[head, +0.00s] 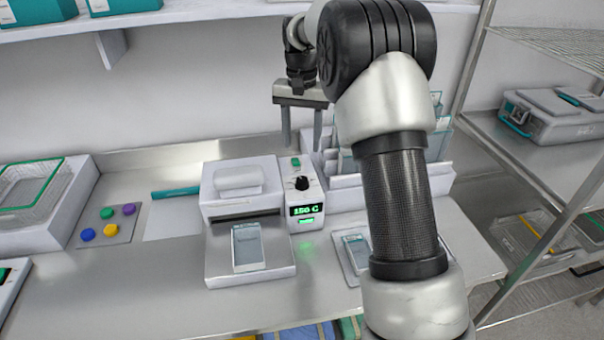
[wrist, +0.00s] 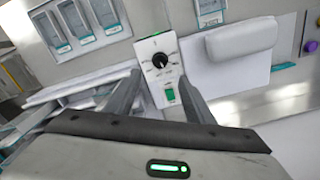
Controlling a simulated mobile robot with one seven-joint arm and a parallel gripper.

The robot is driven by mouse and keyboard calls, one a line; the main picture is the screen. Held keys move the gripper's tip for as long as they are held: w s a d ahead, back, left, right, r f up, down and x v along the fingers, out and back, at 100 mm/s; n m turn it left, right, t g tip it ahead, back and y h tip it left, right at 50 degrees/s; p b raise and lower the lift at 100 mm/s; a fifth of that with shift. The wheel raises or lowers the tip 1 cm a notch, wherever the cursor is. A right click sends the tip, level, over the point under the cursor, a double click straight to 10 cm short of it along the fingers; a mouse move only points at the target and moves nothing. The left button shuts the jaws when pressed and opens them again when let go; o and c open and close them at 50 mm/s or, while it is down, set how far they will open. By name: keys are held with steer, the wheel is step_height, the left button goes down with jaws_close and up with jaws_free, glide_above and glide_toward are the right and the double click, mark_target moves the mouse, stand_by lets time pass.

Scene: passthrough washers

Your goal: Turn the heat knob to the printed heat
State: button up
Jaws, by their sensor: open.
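The heat knob (head: 301,183) is a small black dial on the white control box of the sealer, and it also shows in the wrist view (wrist: 160,60) with a pale pointer mark and a printed scale. The display (head: 306,210) below it glows green and seems to read 150 C. My gripper (head: 301,145) is open and empty, above and behind the knob, fingers pointing down. In the wrist view the fingers (wrist: 160,88) stand either side of the control box, apart from the knob. A pouch (head: 248,246) with small print lies on the sealer's front tray; its print is unreadable.
A green switch (head: 295,162) sits behind the knob. A white roll (head: 238,180) tops the sealer (head: 212,203). A rack of pouches (head: 345,185) stands close on the right, and a pad with coloured buttons (head: 112,228) lies left.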

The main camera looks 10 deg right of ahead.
mark_target(302, 179)
step_height(302, 179, down, 12)
steer(key=shift+r+p, duration=0.1)
steer(key=shift+p, duration=0.2)
steer(key=c, duration=1)
